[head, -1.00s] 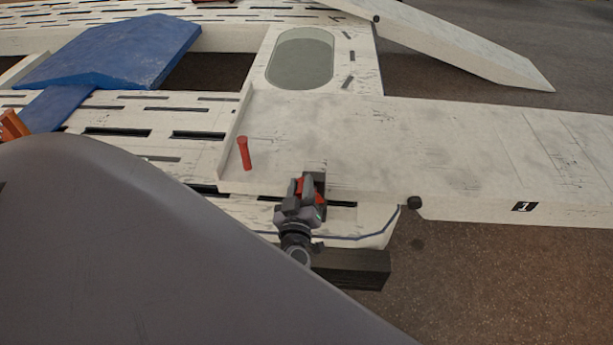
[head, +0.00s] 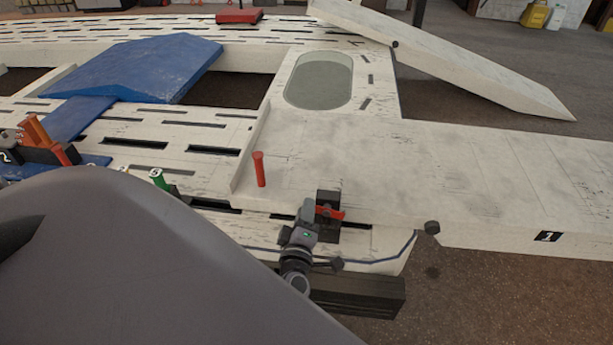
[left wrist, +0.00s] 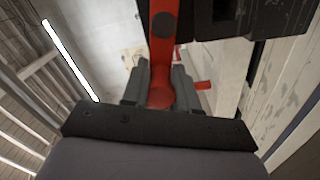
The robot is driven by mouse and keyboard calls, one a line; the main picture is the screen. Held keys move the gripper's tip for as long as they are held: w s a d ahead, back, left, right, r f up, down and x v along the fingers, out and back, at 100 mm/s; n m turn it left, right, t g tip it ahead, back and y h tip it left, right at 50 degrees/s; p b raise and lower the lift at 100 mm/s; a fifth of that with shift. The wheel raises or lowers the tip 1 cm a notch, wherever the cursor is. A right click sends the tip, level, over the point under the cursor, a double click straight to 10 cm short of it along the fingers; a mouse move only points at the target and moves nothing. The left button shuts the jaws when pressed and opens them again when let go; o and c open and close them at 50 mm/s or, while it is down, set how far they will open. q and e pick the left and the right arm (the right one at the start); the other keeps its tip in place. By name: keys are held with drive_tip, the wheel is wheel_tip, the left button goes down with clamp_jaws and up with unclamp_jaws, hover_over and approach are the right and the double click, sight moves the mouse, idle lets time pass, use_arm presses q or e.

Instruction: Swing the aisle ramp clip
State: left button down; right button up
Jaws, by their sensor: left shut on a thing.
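The ramp clip is a red lever (head: 331,212) on a black block (head: 328,230) at the front edge of the white ramp. In the left wrist view the red lever (left wrist: 162,50) runs down from a dark pivot to a rounded end between the fingers. My left gripper (head: 306,212) is shut on that end; the fingers (left wrist: 160,92) flank it. In the head view the gripper partly hides the lever's near end. The white ramp plate (head: 420,160) lies flat across the slotted deck. My right gripper is not in view.
A red pin (head: 259,169) stands upright on the ramp's left part. A dark beam (head: 358,294) lies under the deck edge, below my gripper. A blue ramp (head: 140,66) and a tilted white ramp (head: 450,65) lie farther back. Numbered handles (head: 45,140) stand at the left.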

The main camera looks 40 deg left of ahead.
use_arm(q)
drive_tip(key=shift+s+a+f+n, duration=0.1)
drive_tip(key=shift+s+f+n, duration=0.05)
drive_tip(key=shift+f+n, duration=0.2)
idle(0.3)
drive_tip(key=c, duration=0.9)
unclamp_jaws()
drive_tip(key=shift+f, duration=0.1)
drive_tip(key=shift+r, duration=0.2)
